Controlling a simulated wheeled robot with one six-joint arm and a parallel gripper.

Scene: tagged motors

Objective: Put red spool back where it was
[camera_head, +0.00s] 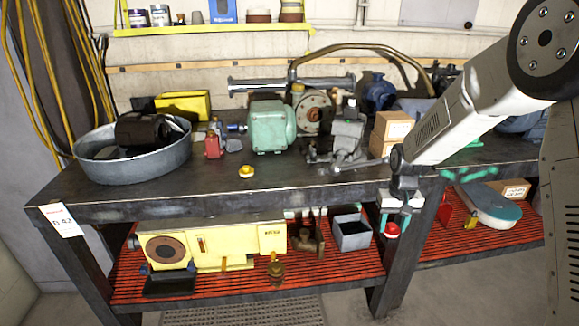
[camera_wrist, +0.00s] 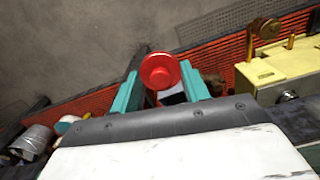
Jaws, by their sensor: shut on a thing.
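The red spool (camera_head: 392,230) is held at the tip of my gripper (camera_head: 397,209), in front of the workbench's front edge and below the level of its top. In the wrist view the red spool (camera_wrist: 160,71) sits between the two teal fingers of my gripper (camera_wrist: 162,82). The round red face shows there, and part of the spool is hidden by the fingers. My gripper is shut on it. The spot where the spool stood before cannot be told from these frames.
The workbench (camera_head: 110,192) carries a round metal tub (camera_head: 130,168), a green motor (camera_head: 268,127), a small yellow part (camera_head: 246,171) and cardboard boxes (camera_head: 392,126). The red slatted lower shelf (camera_head: 330,280) holds a yellow machine (camera_head: 215,245) and a grey bin (camera_head: 351,233). A bench leg (camera_head: 395,275) stands below my gripper.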

